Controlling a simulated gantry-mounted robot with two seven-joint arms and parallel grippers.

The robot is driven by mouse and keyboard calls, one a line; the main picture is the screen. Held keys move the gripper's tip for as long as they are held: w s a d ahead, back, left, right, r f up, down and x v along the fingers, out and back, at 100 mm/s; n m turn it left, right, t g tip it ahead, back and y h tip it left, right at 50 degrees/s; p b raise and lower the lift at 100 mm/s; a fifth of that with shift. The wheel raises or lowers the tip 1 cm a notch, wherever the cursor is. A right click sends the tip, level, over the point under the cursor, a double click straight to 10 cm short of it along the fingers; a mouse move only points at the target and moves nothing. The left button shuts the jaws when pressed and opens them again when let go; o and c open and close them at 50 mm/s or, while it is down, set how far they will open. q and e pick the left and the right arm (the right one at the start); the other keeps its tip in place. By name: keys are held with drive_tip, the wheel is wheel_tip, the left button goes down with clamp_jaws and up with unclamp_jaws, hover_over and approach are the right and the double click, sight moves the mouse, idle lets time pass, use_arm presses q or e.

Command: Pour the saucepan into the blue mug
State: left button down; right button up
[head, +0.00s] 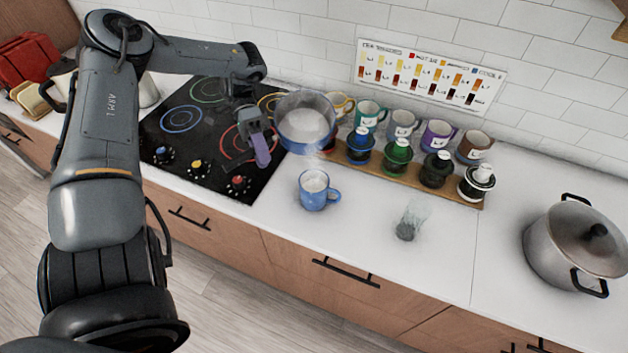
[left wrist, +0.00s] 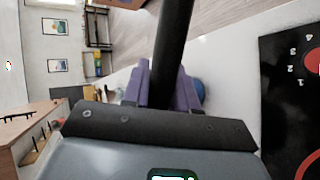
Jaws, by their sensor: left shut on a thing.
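In the left wrist view the purple fingers (left wrist: 163,88) are shut on the dark saucepan handle (left wrist: 172,45). The blue mug (head: 313,192) stands upright on the white counter, with pale content inside and its handle to the right. A faint pale haze shows between pan and mug; I cannot tell whether it is steam or a stream. My right gripper is not in view.
The black cooktop (head: 185,120) lies left of the mug. A large lidded pot (head: 575,245) is far right.

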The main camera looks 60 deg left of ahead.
use_arm(q)
drive_tip(key=shift+w+a+r+h+p, duration=0.2)
drive_tip(key=shift+a+r+h+p, duration=0.45)
drive_tip(key=shift+p, duration=0.4)
drive_tip(key=shift+w+a+r+n+h+p, duration=0.15)
drive_tip(key=shift+a+r+h+p, duration=0.05)
drive_tip(key=shift+a+r+h, duration=0.2)
drive_tip(key=shift+w+a+r+n+h+p, duration=0.15)
drive_tip(key=shift+a+r+h+p, duration=0.1)
drive_tip(key=shift+r+h, duration=0.25)
drive_tip(key=shift+w+a+r+g+h+p, duration=0.15)
drive_tip(key=shift+a+r+g+h+p, duration=0.25)
drive_tip(key=shift+p, duration=0.4)
